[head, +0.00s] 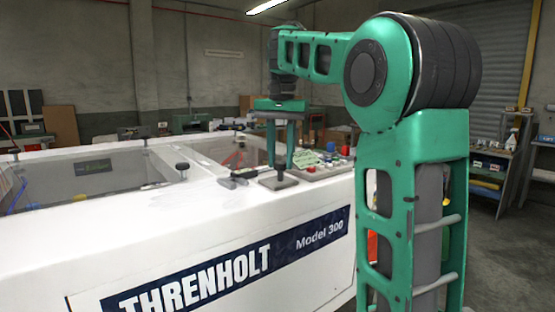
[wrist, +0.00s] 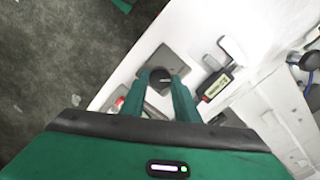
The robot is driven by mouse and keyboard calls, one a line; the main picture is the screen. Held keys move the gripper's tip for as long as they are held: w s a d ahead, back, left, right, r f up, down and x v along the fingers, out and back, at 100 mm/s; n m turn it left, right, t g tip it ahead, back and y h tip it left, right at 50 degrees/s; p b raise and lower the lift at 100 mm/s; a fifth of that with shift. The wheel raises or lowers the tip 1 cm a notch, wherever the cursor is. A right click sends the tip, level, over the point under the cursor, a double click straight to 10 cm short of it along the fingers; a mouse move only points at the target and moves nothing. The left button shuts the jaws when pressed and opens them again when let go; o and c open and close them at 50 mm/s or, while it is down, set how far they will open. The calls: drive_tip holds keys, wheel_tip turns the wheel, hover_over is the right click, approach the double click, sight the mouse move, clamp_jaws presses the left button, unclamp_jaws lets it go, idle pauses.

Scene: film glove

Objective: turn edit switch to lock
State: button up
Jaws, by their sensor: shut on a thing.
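The edit switch appears as a dark round knob (wrist: 160,77) on a square grey plate (wrist: 181,61) in the wrist view. The same plate (head: 278,183) sits on the white machine top in the head view. My gripper (wrist: 159,80) points down over the plate, with its green fingers on either side of the knob, shut on it. In the head view my gripper (head: 279,168) hangs just above the plate and its fingers cover most of the knob. No edit or lock marking is readable, so I cannot tell the switch's position.
A small device with a lit display (wrist: 217,87) lies close beside the plate. A control panel (head: 322,170) with buttons is right of the gripper. The white machine (head: 180,215) has an open tank (head: 95,178) at left. A shelf (head: 492,165) stands at far right.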

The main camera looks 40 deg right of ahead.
sight(279, 162)
drive_tip(key=shift+w+a+r+n, duration=0.1)
drive_tip(key=shift+a+n, duration=0.05)
drive_tip(key=shift+n, duration=0.95)
drive_tip(key=shift+c, duration=0.2)
drive_tip(key=o, duration=1.1)
drive_tip(key=shift+c, duration=0.2)
wheel_tip(279, 162, up, 4)
drive_tip(key=shift+w+f, duration=0.1)
drive_tip(key=shift+f, duration=0.1)
drive_tip(key=s+a+r, duration=0.3)
drive_tip(key=a+r, duration=0.4)
drive_tip(key=a, duration=0.4)
drive_tip(key=shift+s+a, duration=0.15)
drive_tip(key=shift+r, duration=0.1)
